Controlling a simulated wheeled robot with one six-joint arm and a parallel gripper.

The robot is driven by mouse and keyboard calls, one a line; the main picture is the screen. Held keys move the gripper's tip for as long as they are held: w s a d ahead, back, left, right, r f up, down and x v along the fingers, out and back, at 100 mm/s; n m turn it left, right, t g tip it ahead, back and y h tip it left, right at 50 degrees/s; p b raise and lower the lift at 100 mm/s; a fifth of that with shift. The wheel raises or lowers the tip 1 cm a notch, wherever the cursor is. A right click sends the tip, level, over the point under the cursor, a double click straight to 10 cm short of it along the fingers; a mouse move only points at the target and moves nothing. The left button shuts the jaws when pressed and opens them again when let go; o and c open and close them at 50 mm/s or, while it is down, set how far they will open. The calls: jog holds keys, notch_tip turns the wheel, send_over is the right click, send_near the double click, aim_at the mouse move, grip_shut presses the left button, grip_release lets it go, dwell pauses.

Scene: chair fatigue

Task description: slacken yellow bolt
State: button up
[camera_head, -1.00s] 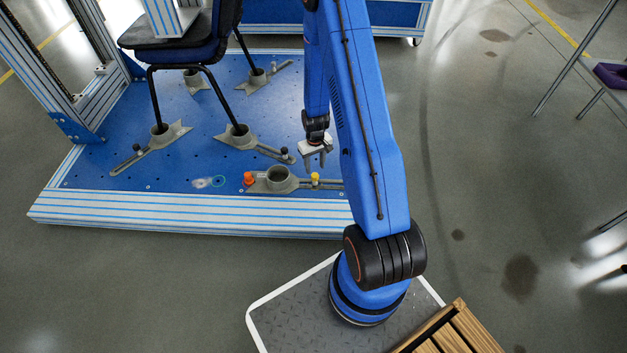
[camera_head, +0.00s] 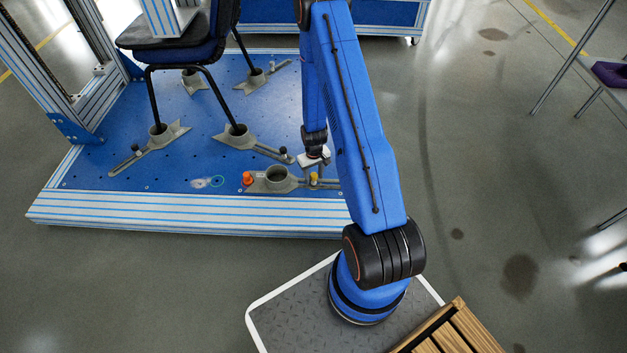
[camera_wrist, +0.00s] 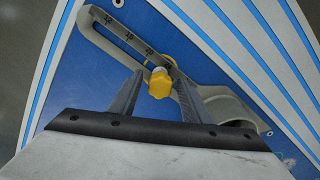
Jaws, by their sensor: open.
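The yellow bolt (camera_wrist: 159,84) shows in the wrist view between my two open fingers, with a gap visible on each side of it. It sits at the slotted arm of a grey clamp foot (camera_wrist: 222,106), and a second yellow part shows just behind it. In the head view the yellow bolt (camera_head: 314,178) is small and partly covered by my fingers. The clamp foot's round cup (camera_head: 277,175) is empty. My gripper (camera_head: 314,172) is open and lowered over the bolt, its fingers on either side.
An orange knob (camera_head: 248,179) stands at the left end of the same foot. A chair (camera_head: 190,50) stands in several similar feet on the blue plate (camera_head: 110,175). A striped metal edge (camera_head: 180,212) borders the plate in front.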

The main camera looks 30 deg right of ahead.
jog(key=m, duration=0.4)
dwell(0.3)
jog(key=shift+m, duration=2)
jog(key=c, duration=1)
jog(key=n, duration=0.4)
